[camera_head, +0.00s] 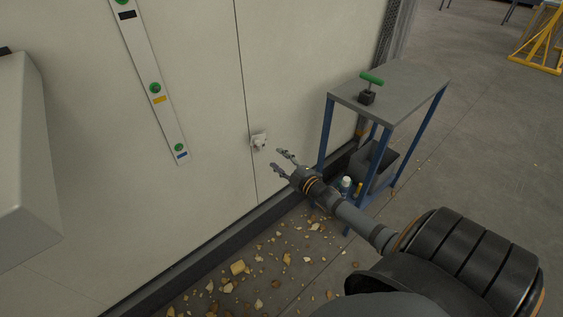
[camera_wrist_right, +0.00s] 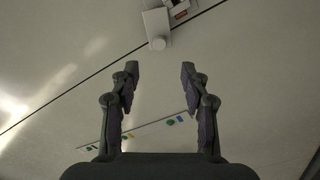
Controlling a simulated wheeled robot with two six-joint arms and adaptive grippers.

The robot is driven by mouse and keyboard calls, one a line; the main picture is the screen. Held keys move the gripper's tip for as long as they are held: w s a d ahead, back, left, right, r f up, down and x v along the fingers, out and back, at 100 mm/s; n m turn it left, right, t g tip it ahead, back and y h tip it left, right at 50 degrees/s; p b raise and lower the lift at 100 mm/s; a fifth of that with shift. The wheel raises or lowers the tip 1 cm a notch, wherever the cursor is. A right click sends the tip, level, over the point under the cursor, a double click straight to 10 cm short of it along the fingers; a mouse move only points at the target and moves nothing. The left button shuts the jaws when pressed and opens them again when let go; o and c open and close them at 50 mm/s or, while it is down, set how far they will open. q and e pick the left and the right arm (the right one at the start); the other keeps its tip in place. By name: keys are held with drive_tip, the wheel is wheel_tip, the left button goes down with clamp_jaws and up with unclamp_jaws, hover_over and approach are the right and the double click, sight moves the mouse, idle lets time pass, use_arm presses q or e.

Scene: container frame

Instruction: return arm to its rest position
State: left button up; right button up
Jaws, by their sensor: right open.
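My right arm (camera_head: 357,222) reaches in from the lower right in the head view. Its gripper (camera_head: 279,162) is open and empty, with its fingers pointing at the pale wall panel. In the right wrist view the two fingers (camera_wrist_right: 160,78) stand wide apart with nothing between them. A small white latch (camera_head: 258,141) on the panel seam is just beyond the fingertips, apart from them. It also shows at the top of the wrist view (camera_wrist_right: 157,28). My left gripper does not show.
A blue-legged table (camera_head: 410,84) with a green-handled tool (camera_head: 370,84) stands right of the gripper. A bottle (camera_head: 346,184) and a dark box (camera_head: 375,168) are under it. A strip with green buttons (camera_head: 155,88) is on the wall. Yellowish debris (camera_head: 238,268) litters the floor.

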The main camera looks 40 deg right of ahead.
drive_tip(key=shift+s, duration=0.45)
